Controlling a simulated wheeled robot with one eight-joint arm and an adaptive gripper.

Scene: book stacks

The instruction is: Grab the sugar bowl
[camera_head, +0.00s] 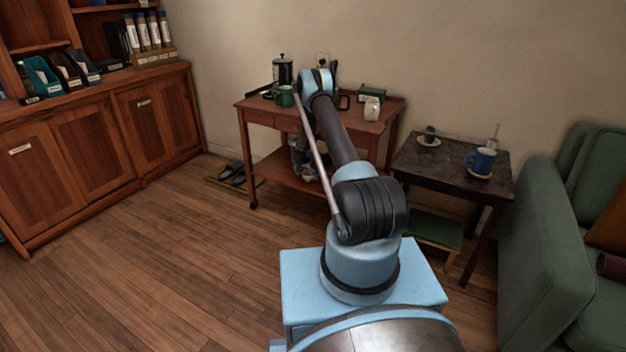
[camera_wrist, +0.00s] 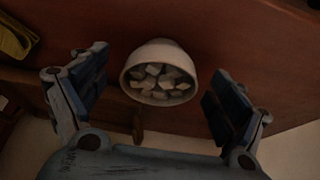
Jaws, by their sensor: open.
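The sugar bowl (camera_wrist: 160,73) is a small white bowl filled with white sugar cubes, on a reddish-brown wooden surface in the wrist view. My gripper (camera_wrist: 157,78) is open, with one finger on each side of the bowl in the picture. Dark gaps show between both finger pads and the bowl, and nothing is held. In the head view my arm reaches over the wooden cart (camera_head: 265,112) by the wall, and its wrist hides most of the gripper. A whitish container (camera_head: 372,109) stands on the cart's right; I cannot tell whether it is the bowl.
On the cart a green mug (camera_head: 285,96) and a dark press pot (camera_head: 283,71) stand left of my wrist, and a green box (camera_head: 372,92) stands at the right. A side table with a blue mug (camera_head: 481,161) and a green armchair (camera_head: 550,240) stand right.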

